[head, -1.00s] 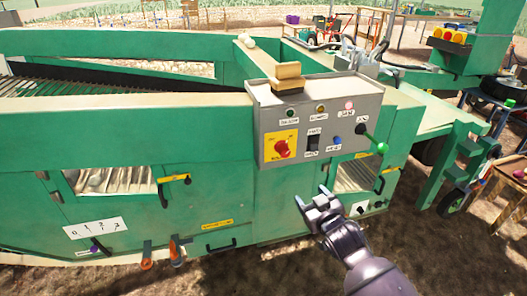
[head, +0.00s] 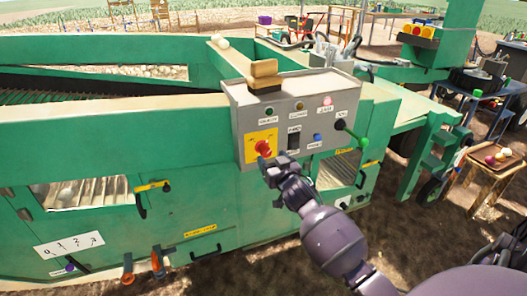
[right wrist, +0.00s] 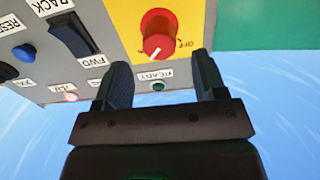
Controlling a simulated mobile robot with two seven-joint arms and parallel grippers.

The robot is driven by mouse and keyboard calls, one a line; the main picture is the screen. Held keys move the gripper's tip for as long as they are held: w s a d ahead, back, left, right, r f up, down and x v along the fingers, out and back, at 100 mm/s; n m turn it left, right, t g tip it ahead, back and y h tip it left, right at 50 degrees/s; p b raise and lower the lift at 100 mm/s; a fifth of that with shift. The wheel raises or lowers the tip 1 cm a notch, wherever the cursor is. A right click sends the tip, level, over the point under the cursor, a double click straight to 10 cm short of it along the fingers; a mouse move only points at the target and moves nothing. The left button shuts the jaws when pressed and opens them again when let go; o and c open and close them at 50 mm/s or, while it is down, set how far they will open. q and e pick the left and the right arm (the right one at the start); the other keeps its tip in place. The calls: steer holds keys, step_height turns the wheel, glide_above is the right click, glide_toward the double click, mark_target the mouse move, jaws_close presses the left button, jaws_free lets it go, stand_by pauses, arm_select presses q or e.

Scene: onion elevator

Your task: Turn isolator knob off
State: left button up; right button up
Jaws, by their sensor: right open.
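The red isolator knob (head: 263,148) sits on a yellow plate (head: 261,135) at the left of the grey control box (head: 285,101). In the right wrist view the knob (right wrist: 157,46) has a white pointer line and lies just beyond the fingertips. Lettering beside it is partly readable as "OFF". My right gripper (head: 272,166) is close below and in front of the knob. In the right wrist view its two fingers (right wrist: 162,75) are apart with nothing between them, and the knob shows beyond the gap. My left gripper is not in view.
A black rocker switch (head: 293,143), a blue button (head: 317,138) and a green-tipped lever (head: 352,134) are to the knob's right. A side table with onions (head: 497,157) stands at the right.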

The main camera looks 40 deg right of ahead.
mark_target(267, 154)
steer(key=x, duration=0.4)
steer(key=shift+w+d+f+b, duration=0.1)
steer(key=shift+w+f+b, duration=0.05)
steer(key=shift+w+b, duration=0.25)
steer(key=shift+w+d, duration=0.1)
steer(key=shift+w, duration=0.5)
steer(key=c, duration=0.9)
